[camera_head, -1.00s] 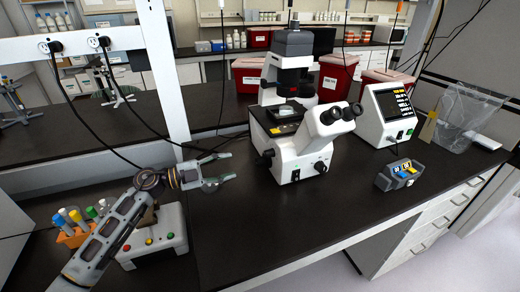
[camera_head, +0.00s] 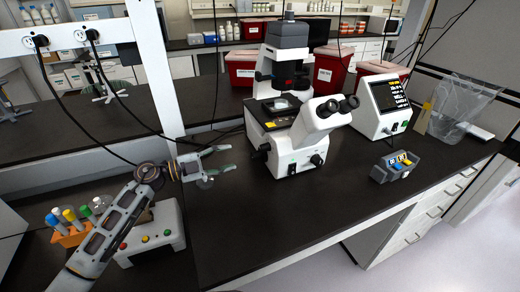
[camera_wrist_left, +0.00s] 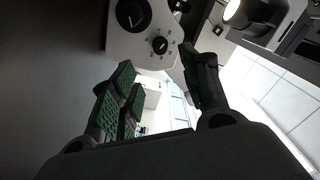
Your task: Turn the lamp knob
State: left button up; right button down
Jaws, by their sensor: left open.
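The white microscope (camera_head: 300,150) stands on the black bench in the head view. In the left wrist view its white side panel (camera_wrist_left: 122,48) fills the top. A small black knob (camera_wrist_left: 160,45) with tick marks around it sits there, seen beyond and between the fingers. A larger black knob (camera_wrist_left: 133,14) is above and to its left. I cannot tell for sure which one is the lamp knob. My left gripper (camera_head: 231,159) is open and empty, left of the microscope and apart from it; its spread fingers also show in the left wrist view (camera_wrist_left: 165,75). My right gripper is not in view.
A control box with coloured buttons (camera_head: 150,240) and an orange tube rack (camera_head: 70,236) are at the left. A small grey box (camera_head: 393,167) and a screen device (camera_head: 385,107) stand right of the microscope. The bench front centre is clear.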

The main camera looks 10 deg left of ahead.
aim_at(265, 148)
pick_arm(q)
jog(key=x, duration=1.2)
jog(key=shift+p, duration=0.45)
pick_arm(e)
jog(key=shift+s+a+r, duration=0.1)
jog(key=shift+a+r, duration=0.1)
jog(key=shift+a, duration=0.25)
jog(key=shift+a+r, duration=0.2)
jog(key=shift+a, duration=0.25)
pick_arm(q)
grip_shut()
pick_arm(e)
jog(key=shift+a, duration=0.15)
